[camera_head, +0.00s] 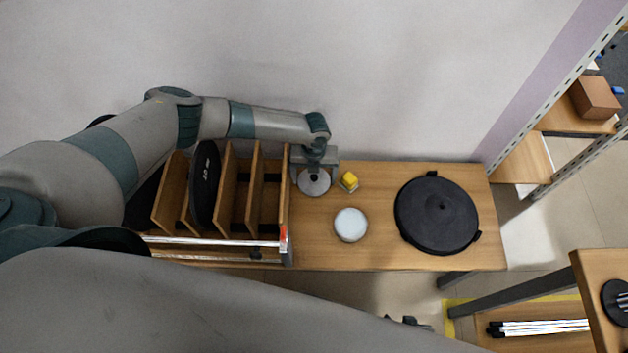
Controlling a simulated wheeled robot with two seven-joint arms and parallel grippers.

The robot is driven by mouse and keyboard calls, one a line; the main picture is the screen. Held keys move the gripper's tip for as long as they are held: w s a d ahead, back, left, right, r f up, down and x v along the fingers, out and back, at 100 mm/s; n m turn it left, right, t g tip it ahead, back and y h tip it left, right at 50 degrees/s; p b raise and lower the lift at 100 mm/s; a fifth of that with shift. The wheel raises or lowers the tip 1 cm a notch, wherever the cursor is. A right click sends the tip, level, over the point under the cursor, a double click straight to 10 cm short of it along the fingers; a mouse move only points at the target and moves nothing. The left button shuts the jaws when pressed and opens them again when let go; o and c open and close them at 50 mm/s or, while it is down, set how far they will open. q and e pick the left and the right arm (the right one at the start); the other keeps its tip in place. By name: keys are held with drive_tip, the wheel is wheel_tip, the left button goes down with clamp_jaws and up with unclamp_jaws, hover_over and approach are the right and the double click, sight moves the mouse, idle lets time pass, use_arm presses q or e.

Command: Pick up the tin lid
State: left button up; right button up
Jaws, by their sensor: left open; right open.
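A round grey metal lid (314,184), which I take to be the tin lid, lies at the left of the bare wooden tabletop, beside the slotted rack. My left gripper (314,166) is open just above it, with its fingers spread at the lid's far side. The gripper covers the lid's far part, and I cannot tell whether they touch. A small part of what looks like my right gripper (408,321) shows low in the view, below the table's front edge, away from the lid. My arm hides most of it.
A wooden rack (256,190) holding an upright black disc (204,185) stands left of the lid. A yellow block (349,180), a white round tin (351,225) and a large black lidded pan (437,213) are to the right. The tabletop between them is clear.

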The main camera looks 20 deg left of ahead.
sight(314, 177)
use_arm(q)
drive_tip(key=c, duration=0.8)
use_arm(e)
drive_tip(key=shift+w, duration=0.1)
use_arm(q)
drive_tip(key=shift+r, duration=0.1)
drive_tip(key=shift+w+r, duration=0.1)
drive_tip(key=shift+r, duration=0.7)
wheel_tip(314, 177, up, 2)
drive_tip(key=shift+r, duration=0.25)
drive_tip(key=d+r, duration=0.2)
drive_tip(key=d, duration=0.2)
drive_tip(key=d+r+b, duration=0.1)
drive_tip(key=d+r, duration=0.1)
drive_tip(key=d, duration=0.1)
drive_tip(key=d+r, duration=0.2)
drive_tip(key=d, duration=0.2)
drive_tip(key=shift+s+d+r+b, duration=0.3)
drive_tip(key=shift+s+d+r, duration=0.05)
drive_tip(key=shift+s+r, duration=0.05)
use_arm(e)
drive_tip(key=shift+s+d+f+g, duration=0.2)
drive_tip(key=shift+s+d+g, duration=0.4)
drive_tip(key=shift+s+d, duration=0.25)
drive_tip(key=shift+s+f, duration=0.1)
drive_tip(key=shift+s, duration=0.1)
